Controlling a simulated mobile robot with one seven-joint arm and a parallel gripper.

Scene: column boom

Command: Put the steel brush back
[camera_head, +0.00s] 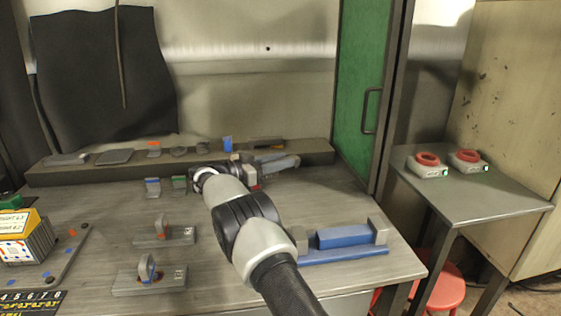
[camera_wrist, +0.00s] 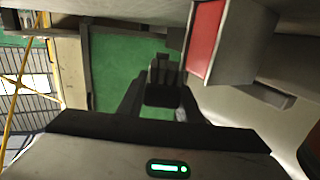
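My gripper (camera_wrist: 163,85) is at the back middle of the bench in the head view, at the end of my arm and close to the back ledge. In the wrist view its dark fingers reach forward, and a dark ridged block shows between them. I cannot tell whether this block is part of the fingers or a held thing. I cannot pick out the steel brush for certain. A grey and blue piece (camera_head: 279,163) lies just beyond my gripper in the head view, and its kind is unclear.
The back ledge (camera_head: 80,174) carries several small tools. A red-faced grey block (camera_wrist: 206,40) is close by my gripper at the right. A green panel (camera_head: 359,95) stands behind. Grey fixtures (camera_head: 150,277) and a blue block (camera_head: 343,237) stand on the bench.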

